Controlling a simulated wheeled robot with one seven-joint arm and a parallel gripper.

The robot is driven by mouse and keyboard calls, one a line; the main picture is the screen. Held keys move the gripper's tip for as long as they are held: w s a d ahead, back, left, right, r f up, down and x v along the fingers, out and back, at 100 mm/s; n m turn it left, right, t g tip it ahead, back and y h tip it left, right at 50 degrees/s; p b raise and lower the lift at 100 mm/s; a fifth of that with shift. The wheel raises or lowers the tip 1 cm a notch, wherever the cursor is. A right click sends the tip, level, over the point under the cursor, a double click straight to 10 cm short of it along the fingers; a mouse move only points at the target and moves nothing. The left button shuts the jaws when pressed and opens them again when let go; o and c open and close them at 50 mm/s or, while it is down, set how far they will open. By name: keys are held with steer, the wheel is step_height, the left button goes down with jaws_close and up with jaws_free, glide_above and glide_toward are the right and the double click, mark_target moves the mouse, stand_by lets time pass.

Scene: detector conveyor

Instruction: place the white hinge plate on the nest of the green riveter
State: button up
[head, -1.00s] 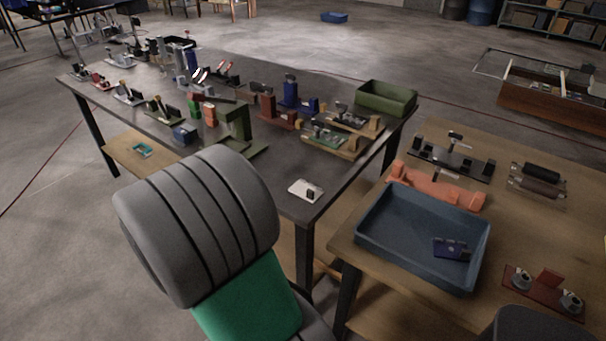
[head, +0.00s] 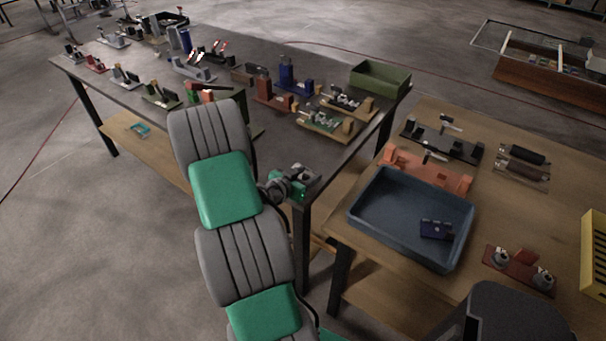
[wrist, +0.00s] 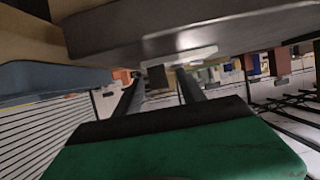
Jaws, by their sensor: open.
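The white hinge plate (wrist: 180,57), with a dark upright block on it, lies on the dark table and shows upside down in the wrist view. In the head view my gripper hides it at the table's near right corner. My gripper (wrist: 161,75) is open, its two fingers on either side of the dark block and seemingly not closed on it. In the head view my gripper (head: 305,182) is low over that corner. The green riveter (head: 241,98) stands farther left on the same table. My arm covers most of it, and its nest cannot be seen.
Several coloured fixtures crowd the dark table beyond the riveter, with a green bin (head: 381,80) at its far right corner. A wooden table to the right holds a blue tray (head: 366,232) and an orange fixture (head: 455,182). Bare tabletop lies between gripper and riveter.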

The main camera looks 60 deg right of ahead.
steer(key=shift+c, duration=0.4)
jaws_close()
